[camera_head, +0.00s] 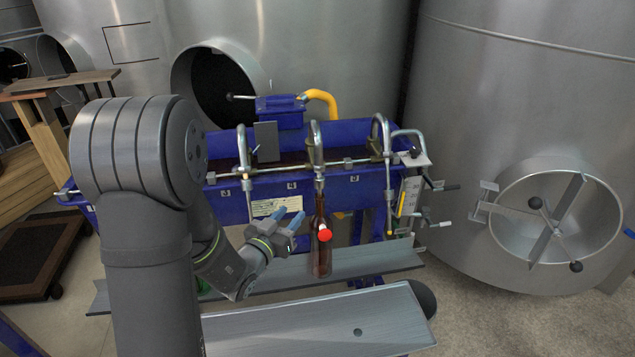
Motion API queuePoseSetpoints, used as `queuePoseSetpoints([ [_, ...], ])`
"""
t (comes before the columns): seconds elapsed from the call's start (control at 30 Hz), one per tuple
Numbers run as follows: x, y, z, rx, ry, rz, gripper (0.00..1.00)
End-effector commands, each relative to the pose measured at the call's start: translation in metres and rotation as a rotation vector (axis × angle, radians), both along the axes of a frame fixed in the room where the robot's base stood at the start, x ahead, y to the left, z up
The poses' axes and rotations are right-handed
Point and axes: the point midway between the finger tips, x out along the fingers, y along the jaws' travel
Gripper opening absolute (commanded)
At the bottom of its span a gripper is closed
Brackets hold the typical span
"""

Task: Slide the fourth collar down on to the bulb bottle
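A brown bottle (321,257) stands upright on the grey ledge below the blue filling trough, under a metal filling spout (318,160). Its neck reaches up to the spout's lower end. A round red piece (324,235) shows in front of the bottle; I cannot tell whether it is fixed to it. My gripper (291,213), with blue fingers, is left of the bottle. Its fingers are apart, with nothing visible between them.
The blue trough (354,191) runs across behind the bottle. The grey ledge (375,262) and a nearer grey panel (320,325) lie below. A green item (205,286) is mostly hidden behind my arm. Steel tanks (525,100) stand behind and to the right.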

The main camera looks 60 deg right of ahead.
Motion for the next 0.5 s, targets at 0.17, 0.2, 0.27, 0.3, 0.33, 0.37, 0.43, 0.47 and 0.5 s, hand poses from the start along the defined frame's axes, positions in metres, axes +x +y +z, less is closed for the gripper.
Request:
queuePoseSetpoints([
  [0.17, 0.003, -0.031, 0.0, 0.0, -0.002, -0.002, 0.38],
  [0.2, 0.004, -0.04, 0.0, 0.0, -0.002, -0.002, 0.38],
  [0.27, 0.005, -0.054, 0.0, 0.0, -0.002, -0.002, 0.38],
  [0.3, 0.007, -0.062, 0.0, 0.001, -0.002, -0.001, 0.38],
  [0.33, 0.007, -0.069, 0.0, 0.0, -0.002, -0.001, 0.38],
  [0.37, 0.008, -0.075, 0.0, 0.0, -0.001, -0.001, 0.38],
  [0.43, 0.01, -0.091, 0.0, 0.0, -0.001, -0.001, 0.38],
  [0.47, 0.011, -0.097, 0.0, 0.001, -0.001, -0.001, 0.38],
  [0.5, 0.011, -0.106, 0.0, 0.001, -0.001, -0.001, 0.38],
])
